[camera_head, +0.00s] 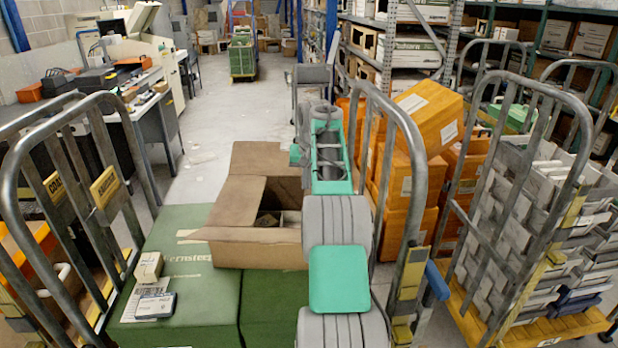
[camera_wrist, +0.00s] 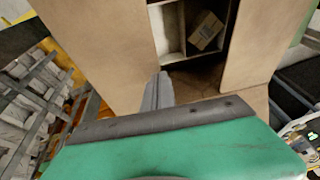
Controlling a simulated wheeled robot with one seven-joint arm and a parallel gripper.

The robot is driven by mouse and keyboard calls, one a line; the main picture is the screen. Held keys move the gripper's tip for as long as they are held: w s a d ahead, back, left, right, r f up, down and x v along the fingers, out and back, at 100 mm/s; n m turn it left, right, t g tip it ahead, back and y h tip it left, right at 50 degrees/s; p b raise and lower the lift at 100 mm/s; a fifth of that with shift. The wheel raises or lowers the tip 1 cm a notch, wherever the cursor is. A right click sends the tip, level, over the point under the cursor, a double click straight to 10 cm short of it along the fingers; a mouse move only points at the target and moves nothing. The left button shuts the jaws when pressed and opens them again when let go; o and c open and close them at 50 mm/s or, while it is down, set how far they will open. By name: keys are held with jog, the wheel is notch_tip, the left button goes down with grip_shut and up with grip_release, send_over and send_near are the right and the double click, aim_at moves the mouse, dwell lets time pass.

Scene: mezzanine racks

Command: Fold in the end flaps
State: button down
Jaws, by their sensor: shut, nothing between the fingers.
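An open brown cardboard box (camera_head: 255,250) sits on the green boxes in the head view, its right part hidden behind my arm.
Green boxes (camera_head: 175,260) fill the cart below, carrying a small cream carton (camera_head: 149,267) and a labelled dark item (camera_head: 156,306). Metal cart rails stand at left (camera_head: 35,240) and right (camera_head: 418,170). Orange crates (camera_head: 430,115) and a grey-loaded cart (camera_head: 530,220) crowd the right. Open floor (camera_head: 230,110) lies behind.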

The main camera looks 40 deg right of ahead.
jog(key=shift+f, duration=0.15)
jog(key=f, duration=0.1)
jog(key=a+f, duration=0.1)
jog(key=w+f, duration=0.1)
jog(key=f, duration=0.1)
jog(key=shift+a, duration=0.15)
dwell(0.3)
